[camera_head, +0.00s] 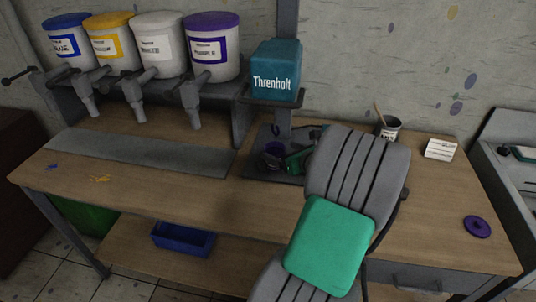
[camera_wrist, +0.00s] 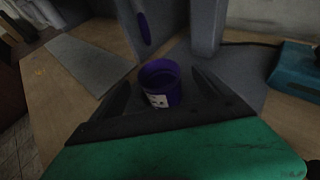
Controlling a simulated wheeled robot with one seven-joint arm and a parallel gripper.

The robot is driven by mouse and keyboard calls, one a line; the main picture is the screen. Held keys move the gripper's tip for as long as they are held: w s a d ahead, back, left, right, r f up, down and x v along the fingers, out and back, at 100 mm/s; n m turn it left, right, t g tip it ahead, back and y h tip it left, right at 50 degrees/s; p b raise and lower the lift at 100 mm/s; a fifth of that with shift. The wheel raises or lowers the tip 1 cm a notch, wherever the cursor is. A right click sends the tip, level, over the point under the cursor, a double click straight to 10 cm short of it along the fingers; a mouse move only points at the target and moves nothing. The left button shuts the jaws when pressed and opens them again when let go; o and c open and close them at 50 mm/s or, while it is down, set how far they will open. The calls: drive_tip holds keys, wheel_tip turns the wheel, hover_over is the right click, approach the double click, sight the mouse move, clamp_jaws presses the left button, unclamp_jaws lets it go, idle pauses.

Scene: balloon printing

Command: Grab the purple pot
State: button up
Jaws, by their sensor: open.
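The small purple pot (camera_wrist: 160,88), open at the top with a white label, stands upright in the wrist view. In the head view it shows partly behind my gripper, as a purple patch (camera_head: 275,147) on the dark base of the teal machine. My gripper (camera_wrist: 160,76) is open, with one dark finger to each side of the pot in the wrist view. Whether either finger touches the pot cannot be told. In the head view my gripper (camera_head: 280,162) is small and dark beside the pot, and my arm hides part of that area.
The teal Threnholt machine (camera_head: 275,72) stands behind the pot. Blue, yellow, white and purple (camera_head: 212,48) paint tanks with taps stand to its left. A grey strip (camera_head: 140,151) lies in front of them. A tin (camera_head: 388,127) and a purple lid (camera_head: 477,227) are at the right.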

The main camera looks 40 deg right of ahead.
sight(270, 146)
drive_tip(key=x, duration=0.7)
drive_tip(key=shift+w+p, duration=0.3)
drive_tip(key=shift+s+r, duration=0.1)
drive_tip(key=shift+c, duration=0.6)
drive_tip(key=c, duration=1.5)
